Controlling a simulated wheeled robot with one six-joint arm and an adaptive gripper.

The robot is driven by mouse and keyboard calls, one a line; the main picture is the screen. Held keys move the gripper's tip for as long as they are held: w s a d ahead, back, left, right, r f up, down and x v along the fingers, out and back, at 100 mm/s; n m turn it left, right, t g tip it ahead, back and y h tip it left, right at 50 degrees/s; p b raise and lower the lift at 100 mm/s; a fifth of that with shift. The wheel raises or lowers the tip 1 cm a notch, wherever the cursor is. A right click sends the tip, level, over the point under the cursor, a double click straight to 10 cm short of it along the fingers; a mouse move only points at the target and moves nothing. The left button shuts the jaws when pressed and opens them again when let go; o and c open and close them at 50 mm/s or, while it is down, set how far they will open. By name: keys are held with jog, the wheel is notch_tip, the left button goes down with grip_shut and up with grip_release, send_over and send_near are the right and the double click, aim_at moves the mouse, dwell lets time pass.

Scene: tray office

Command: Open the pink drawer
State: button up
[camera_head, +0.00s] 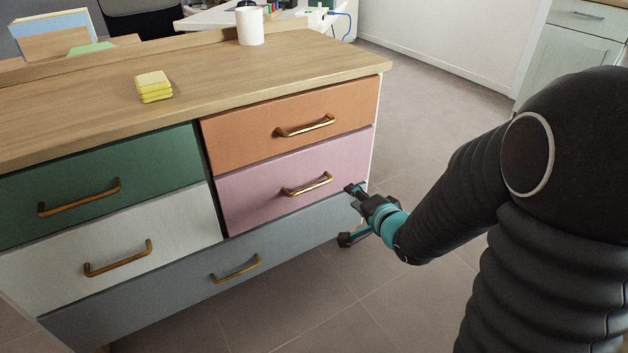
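The pink drawer (252,194) is in the right column of the wooden-topped cabinet, below the orange drawer and above the long grey-blue drawer. Its front looks flush with its neighbours, so it appears closed. Its brass bar handle (307,186) is in full view near the middle of the front. My gripper (350,214) is to the right of the handle, by the cabinet's right front edge. Its two dark-tipped fingers are spread apart with nothing between them. It appears apart from the handle, though its exact depth is hard to tell.
The orange drawer (254,135), green drawer (95,180), white drawer (60,262) and grey-blue drawer (175,300) have similar handles. Yellow sticky notes (154,87) and a white mug (249,27) stand on the cabinet top (215,82). Floor (400,315) in front is clear.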

aim_at(313, 188)
jog(key=w+a+f+y, duration=0.1)
jog(key=w+a+f, duration=0.1)
jog(key=w+a, duration=0.1)
jog(key=w+a+f+m+y+b, duration=0.1)
jog(key=w+a+f, duration=0.1)
jog(key=w+a, duration=0.2)
jog(key=w+a+f+b, duration=0.1)
jog(key=w+a+f, duration=0.1)
jog(key=w+a, duration=0.2)
jog(key=shift+m+y, duration=0.4)
jog(key=shift+s, duration=0.1)
grip_shut()
